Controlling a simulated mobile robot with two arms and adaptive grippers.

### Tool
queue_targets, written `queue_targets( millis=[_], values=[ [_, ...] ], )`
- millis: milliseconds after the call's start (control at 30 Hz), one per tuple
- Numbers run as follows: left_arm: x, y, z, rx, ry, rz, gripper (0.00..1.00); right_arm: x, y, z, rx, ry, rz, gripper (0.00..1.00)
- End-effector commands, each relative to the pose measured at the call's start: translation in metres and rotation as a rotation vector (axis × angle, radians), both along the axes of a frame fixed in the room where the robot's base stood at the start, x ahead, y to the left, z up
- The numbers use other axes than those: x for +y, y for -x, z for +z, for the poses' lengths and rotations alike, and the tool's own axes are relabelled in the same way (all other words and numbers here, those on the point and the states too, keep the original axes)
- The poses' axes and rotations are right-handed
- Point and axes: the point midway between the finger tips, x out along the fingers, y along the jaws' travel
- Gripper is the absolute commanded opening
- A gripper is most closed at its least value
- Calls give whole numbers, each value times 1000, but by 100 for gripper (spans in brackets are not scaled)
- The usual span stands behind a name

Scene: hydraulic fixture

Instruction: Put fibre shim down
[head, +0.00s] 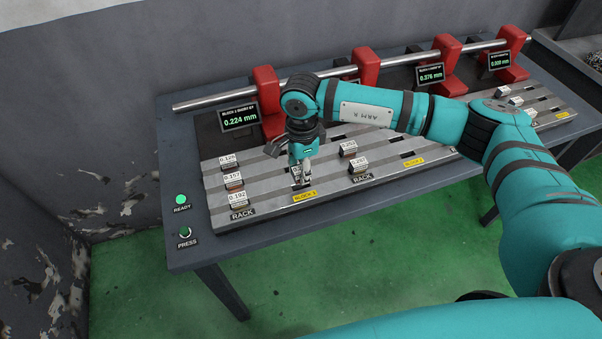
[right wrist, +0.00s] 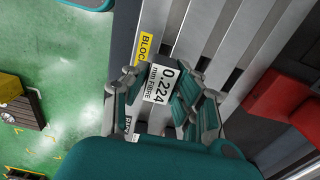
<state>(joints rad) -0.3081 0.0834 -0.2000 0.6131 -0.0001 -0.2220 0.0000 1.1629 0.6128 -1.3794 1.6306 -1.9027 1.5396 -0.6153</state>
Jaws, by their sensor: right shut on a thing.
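My right gripper (head: 302,184) points down over the slotted metal plate (head: 270,193), just behind a yellow block label (head: 304,196). In the right wrist view its fingers (right wrist: 163,95) are shut on the fibre shim, whose white tag (right wrist: 160,84) reads 0.224 mm FIBRE. The shim is low over the plate; I cannot tell whether it touches it. In the head view the gripper mostly hides the shim. The yellow label also shows in the right wrist view (right wrist: 146,50), partly cut off by the tag. My left gripper is not in view.
A display (head: 240,117) reads 0.224 mm. Tagged shims (head: 234,180) stand in the left rack, and others (head: 349,150) right of the gripper. Red clamps (head: 268,98) on a steel bar (head: 225,97) line the back. A green READY lamp (head: 181,200) and PRESS button (head: 185,232) sit front left.

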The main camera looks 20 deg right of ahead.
Motion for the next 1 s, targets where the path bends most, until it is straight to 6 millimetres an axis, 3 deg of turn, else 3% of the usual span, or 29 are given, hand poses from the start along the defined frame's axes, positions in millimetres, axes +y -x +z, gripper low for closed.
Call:
queue_targets(
  millis=[267, 867, 900, 1000],
  values=[
    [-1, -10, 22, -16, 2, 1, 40, 1, -4, -30, 2, 0, -2, 0],
    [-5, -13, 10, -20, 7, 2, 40, 0, -4, -44, -1, -1, -1, 0],
    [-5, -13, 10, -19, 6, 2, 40, 0, -4, -44, -1, 0, -1, 26],
    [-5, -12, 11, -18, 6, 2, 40, 0, -4, -43, -1, 0, -1, 39]
  ],
)
